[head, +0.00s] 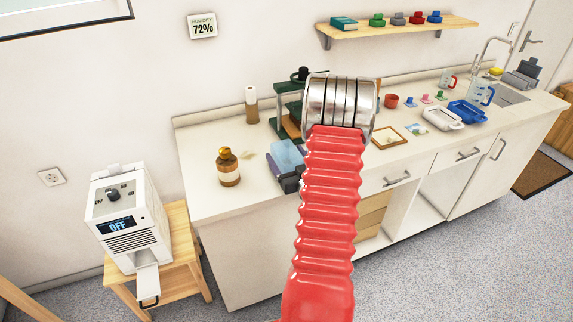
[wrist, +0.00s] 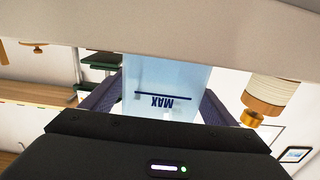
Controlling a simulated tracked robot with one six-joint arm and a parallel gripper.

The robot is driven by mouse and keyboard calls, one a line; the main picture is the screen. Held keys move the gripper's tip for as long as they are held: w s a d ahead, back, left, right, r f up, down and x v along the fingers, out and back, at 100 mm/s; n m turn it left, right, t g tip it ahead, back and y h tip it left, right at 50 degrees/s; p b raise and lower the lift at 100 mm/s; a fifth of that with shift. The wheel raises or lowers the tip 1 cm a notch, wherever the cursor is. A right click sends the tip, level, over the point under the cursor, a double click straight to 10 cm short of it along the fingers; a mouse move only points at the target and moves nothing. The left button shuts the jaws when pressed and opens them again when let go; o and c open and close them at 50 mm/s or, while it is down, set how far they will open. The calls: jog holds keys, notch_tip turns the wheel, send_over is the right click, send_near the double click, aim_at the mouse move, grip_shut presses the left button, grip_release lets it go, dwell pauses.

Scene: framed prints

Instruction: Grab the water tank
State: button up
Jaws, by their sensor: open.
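The water tank is a translucent light blue container (head: 288,154) on or just above the counter's left part; contact with the counter is unclear. In the wrist view the tank (wrist: 165,78) carries a dark line and the word MAX, seen upside down. My gripper (head: 283,163) is open at the tank, with its dark bluish fingers on either side of it. The wrist view shows these fingers (wrist: 163,95) flanking the tank; whether they touch it is unclear. My red arm hides part of the counter beside it.
A green apparatus (head: 287,112) stands behind the tank. A white dehumidifier (head: 128,215) reading OFF, its front tray extended, sits on a wooden stool (head: 180,225). Counter between bottle and tank is clear.

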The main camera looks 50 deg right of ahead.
dwell(0.4)
jog(key=c, duration=1.2)
